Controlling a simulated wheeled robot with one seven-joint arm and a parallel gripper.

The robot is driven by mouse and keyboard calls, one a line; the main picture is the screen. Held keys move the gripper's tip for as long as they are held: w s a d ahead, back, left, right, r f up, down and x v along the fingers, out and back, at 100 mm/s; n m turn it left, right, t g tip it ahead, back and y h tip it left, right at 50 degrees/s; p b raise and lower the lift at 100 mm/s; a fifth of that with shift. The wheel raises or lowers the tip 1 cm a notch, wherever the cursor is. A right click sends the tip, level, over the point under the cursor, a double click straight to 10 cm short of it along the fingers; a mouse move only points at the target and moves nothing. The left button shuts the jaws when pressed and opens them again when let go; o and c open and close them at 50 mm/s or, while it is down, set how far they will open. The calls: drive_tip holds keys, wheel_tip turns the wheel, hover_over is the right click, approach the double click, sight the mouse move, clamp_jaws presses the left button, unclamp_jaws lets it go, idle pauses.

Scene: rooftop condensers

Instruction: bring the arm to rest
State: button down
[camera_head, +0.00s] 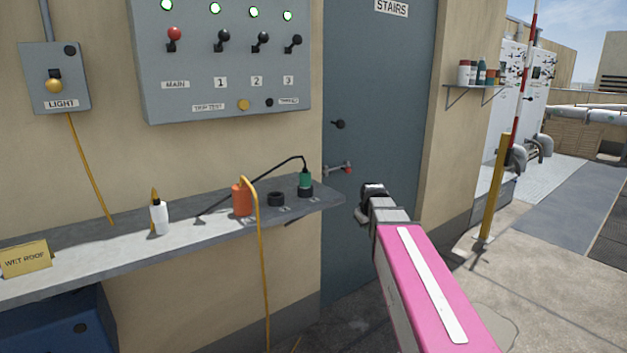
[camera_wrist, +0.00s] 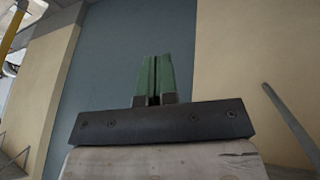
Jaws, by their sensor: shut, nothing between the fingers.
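My gripper (camera_wrist: 154,80) shows in the wrist view with its two green fingers pressed together and nothing between them. Behind the fingers are the blue-grey door and the tan wall. In the head view my pink arm reaches up from the lower right, and its dark end stands in front of the blue-grey door (camera_head: 375,90) marked STAIRS. The fingers themselves are hidden or too small to tell in the head view. The arm's end is to the right of the grey shelf (camera_head: 110,258), apart from it.
On the shelf are a white bottle (camera_head: 159,218), an orange plug (camera_head: 241,199) with a yellow cable, a black ring (camera_head: 276,199) and a green plug (camera_head: 305,181). A switch panel (camera_head: 215,60) hangs above. A yellow post (camera_head: 494,190) stands right; open floor lies beyond.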

drive_tip(key=s+f+m+g, duration=0.4)
drive_tip(key=s+f+g, duration=0.1)
drive_tip(key=s+f, duration=1.4)
drive_tip(key=shift+s+a+f+m, duration=0.15)
drive_tip(key=shift+s+a+m, duration=0.25)
drive_tip(key=shift+s, duration=0.75)
